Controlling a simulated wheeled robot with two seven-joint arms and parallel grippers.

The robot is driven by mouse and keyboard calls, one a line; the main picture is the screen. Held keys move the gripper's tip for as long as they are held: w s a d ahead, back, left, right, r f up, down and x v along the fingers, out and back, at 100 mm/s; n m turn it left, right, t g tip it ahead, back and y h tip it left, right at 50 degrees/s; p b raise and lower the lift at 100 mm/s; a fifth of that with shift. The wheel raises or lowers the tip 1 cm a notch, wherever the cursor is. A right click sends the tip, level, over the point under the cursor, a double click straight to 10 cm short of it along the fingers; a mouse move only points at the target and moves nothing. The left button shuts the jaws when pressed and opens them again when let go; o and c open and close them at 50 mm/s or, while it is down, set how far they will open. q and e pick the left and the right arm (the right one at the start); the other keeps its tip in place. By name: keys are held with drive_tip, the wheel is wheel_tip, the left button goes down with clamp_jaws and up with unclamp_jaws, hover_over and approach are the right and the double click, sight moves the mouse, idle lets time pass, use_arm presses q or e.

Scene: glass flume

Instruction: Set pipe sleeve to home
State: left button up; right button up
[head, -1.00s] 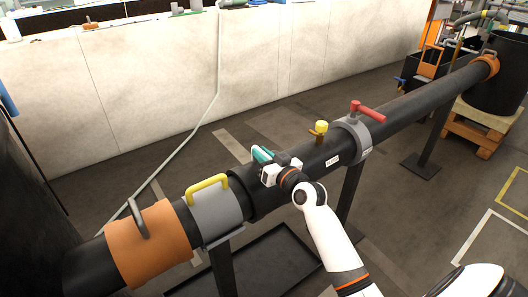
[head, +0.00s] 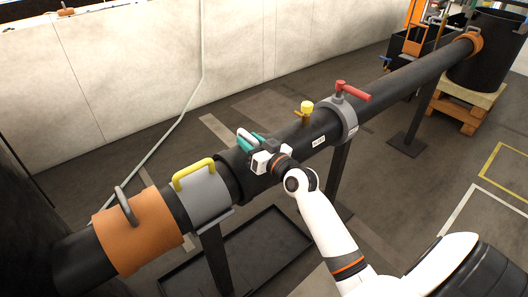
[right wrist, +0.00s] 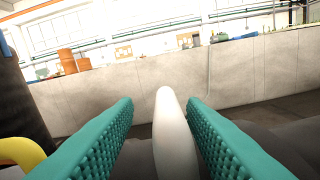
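A wide black sleeve (head: 232,178) sits around the long black pipe, its left end close to a grey collar with a yellow handle. A small white label (head: 318,141) is on the black surface farther right. My right gripper (head: 257,145), with teal fingers, is at the top of the black sleeve. A pale handle (head: 246,136) shows by the fingers. In the right wrist view, this handle (right wrist: 174,130) stands between the open teal fingers (right wrist: 160,115), with a gap clear on its left; contact on the right is unclear. My left gripper is not in view.
The grey collar (head: 210,192) and an orange sleeve (head: 143,228) are to the left. A yellow-topped valve (head: 306,110) and a grey clamp with red handle (head: 346,118) are to the right. A black tray (head: 270,252) lies below. Floor beyond the pipe is mostly clear.

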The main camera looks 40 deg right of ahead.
drive_tip(key=s, duration=1)
drive_tip(key=shift+d, duration=0.35)
